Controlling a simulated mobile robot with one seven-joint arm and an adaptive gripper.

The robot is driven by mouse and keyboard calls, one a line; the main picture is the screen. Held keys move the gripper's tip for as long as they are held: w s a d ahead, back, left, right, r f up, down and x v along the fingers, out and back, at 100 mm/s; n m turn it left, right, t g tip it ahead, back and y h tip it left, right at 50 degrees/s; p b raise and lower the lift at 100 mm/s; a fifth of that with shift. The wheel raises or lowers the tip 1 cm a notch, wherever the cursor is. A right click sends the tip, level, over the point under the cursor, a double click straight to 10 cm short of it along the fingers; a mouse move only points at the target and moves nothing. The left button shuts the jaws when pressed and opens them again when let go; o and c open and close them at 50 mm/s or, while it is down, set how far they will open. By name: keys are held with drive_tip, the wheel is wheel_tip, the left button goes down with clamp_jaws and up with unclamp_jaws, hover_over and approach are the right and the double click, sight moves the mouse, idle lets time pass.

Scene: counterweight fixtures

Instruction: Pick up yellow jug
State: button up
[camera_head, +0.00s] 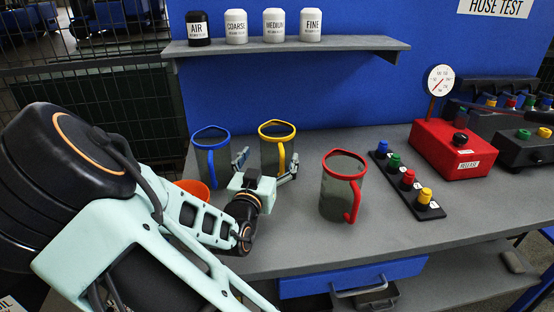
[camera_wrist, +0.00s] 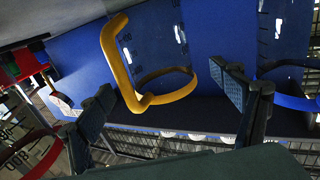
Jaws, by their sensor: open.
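The yellow jug (camera_head: 274,148) is a clear, dark-tinted jug with a yellow rim and handle, upright on the grey bench in the head view. My gripper (camera_head: 267,162) is in front of it, fingers spread to its left and right, hiding its lower part. In the wrist view the yellow jug (camera_wrist: 151,40) lies between the two finger pads of my gripper (camera_wrist: 165,98), with gaps on both sides. Its handle is toward the left pad. My gripper is open and holds nothing; I see no clear contact with the jug.
A blue-rimmed jug (camera_head: 211,150) stands close on the left, and a red-rimmed jug (camera_head: 343,185) on the right. An orange item (camera_head: 193,187) is partly behind my arm. A button strip (camera_head: 406,183) and a red gauge box (camera_head: 446,148) stand farther right. A shelf (camera_head: 290,47) holds canisters above.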

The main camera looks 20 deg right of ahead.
sight(280, 134)
drive_tip(key=x, duration=0.6)
drive_tip(key=shift+w+d+r+b, duration=0.1)
drive_tip(key=shift+w+d+b, duration=0.1)
drive_tip(key=shift+b, duration=0.1)
drive_tip(key=shift+c, duration=0.3)
drive_tip(key=c, duration=1.2)
drive_tip(key=shift+r, duration=0.1)
drive_tip(key=shift+c, duration=0.4)
